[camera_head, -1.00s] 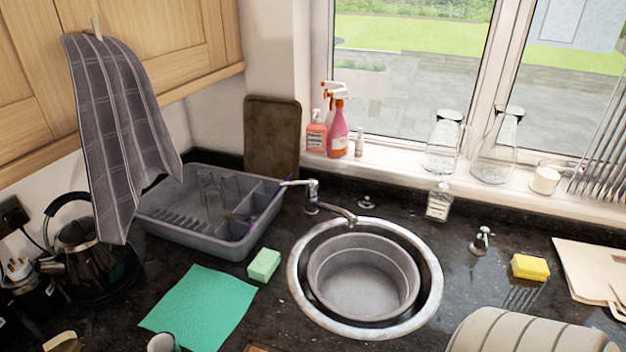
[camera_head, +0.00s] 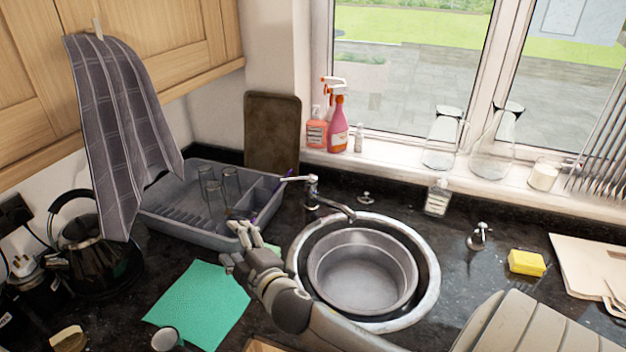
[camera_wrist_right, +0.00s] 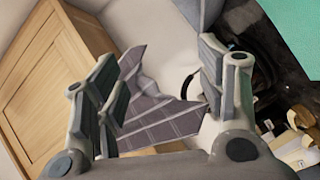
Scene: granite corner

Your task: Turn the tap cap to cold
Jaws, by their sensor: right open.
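The chrome tap (camera_head: 314,193) stands at the back left rim of the round sink (camera_head: 424,298). Its lever handle points left and its spout reaches right over the sink. A grey basin (camera_head: 362,270) sits in the sink. My right gripper (camera_head: 241,238) is open and empty, left of the sink and in front of the dish rack. It is apart from the tap, below and left of the lever in the picture. The right wrist view shows both fingers spread (camera_wrist_right: 165,85) with the towel and cupboard beyond. My left gripper is not in view.
A grey dish rack (camera_head: 180,232) with glasses stands behind my right gripper. A green cloth (camera_head: 198,305) lies in front. A checked towel (camera_head: 115,130) hangs at left above the kettle (camera_head: 90,255). Spray bottles (camera_head: 338,128) and a soap bottle (camera_head: 437,198) stand behind the sink.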

